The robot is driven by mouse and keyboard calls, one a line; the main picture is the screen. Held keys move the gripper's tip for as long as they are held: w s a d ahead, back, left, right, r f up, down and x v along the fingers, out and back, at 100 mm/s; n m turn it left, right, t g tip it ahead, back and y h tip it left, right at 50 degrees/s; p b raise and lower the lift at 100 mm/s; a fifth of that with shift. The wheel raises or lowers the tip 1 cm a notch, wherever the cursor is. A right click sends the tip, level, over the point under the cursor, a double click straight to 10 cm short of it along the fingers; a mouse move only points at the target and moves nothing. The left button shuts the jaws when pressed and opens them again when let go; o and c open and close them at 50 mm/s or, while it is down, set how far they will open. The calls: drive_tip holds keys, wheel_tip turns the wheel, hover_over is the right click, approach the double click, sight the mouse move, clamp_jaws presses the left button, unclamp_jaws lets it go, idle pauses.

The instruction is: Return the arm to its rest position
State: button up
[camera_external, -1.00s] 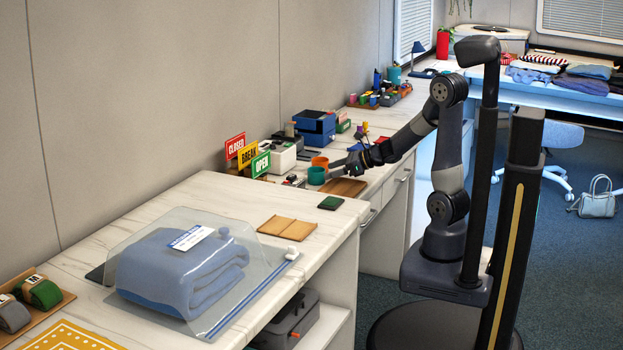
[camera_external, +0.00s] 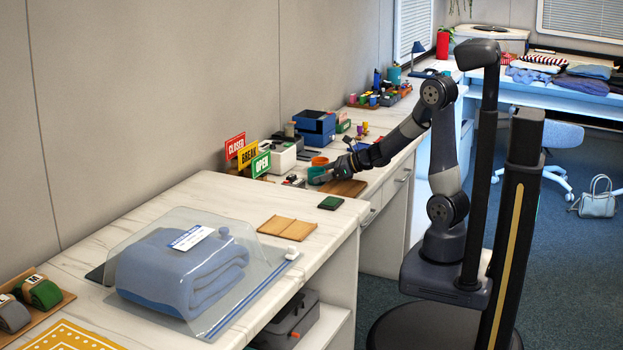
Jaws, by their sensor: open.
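My arm is bent at the elbow and reaches left over the lower, rear counter (camera_external: 398,160). My gripper (camera_external: 324,179) is at the end of it, low and close to a green cup (camera_external: 315,175). The gripper is open; at this size I cannot tell whether its fingers touch the cup. An orange cup (camera_external: 320,161) stands just behind the green one. A brown wooden tray (camera_external: 345,188) lies below and to the right of the gripper.
Closed, break and open signs (camera_external: 248,157), a white device (camera_external: 277,155) and a blue box (camera_external: 315,127) stand along the wall. The nearer counter (camera_external: 210,188) holds a bagged blue towel (camera_external: 180,270). Open floor (camera_external: 560,250) lies right of my base.

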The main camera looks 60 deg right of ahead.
drive_tip(key=shift+x, duration=1.05)
wheel_tip(320, 180, up, 11)
drive_tip(key=p, duration=0.5)
drive_tip(key=w+a+r+n+y+p, duration=0.1)
drive_tip(key=w+a+r+p, duration=0.2)
drive_tip(key=w+a, duration=0.3)
drive_tip(key=w+a+r+p, duration=0.2)
drive_tip(key=w+a+p, duration=0.1)
drive_tip(key=w+a, duration=0.35)
drive_tip(key=shift+w+a+f+n+g+y+p, duration=0.3)
drive_tip(key=shift+w+a+p, duration=0.85)
drive_tip(key=shift+a, duration=3.75)
drive_tip(key=shift+w+a+f+n+g+y+p, duration=0.1)
drive_tip(key=shift+w+a+n+y+p, duration=0.75)
drive_tip(key=shift+a, duration=4.05)
drive_tip(key=shift+w+a+f+m+g+y+p, duration=0.15)
drive_tip(key=shift+w+a+p, duration=1.25)
drive_tip(key=shift+a, duration=3.5)
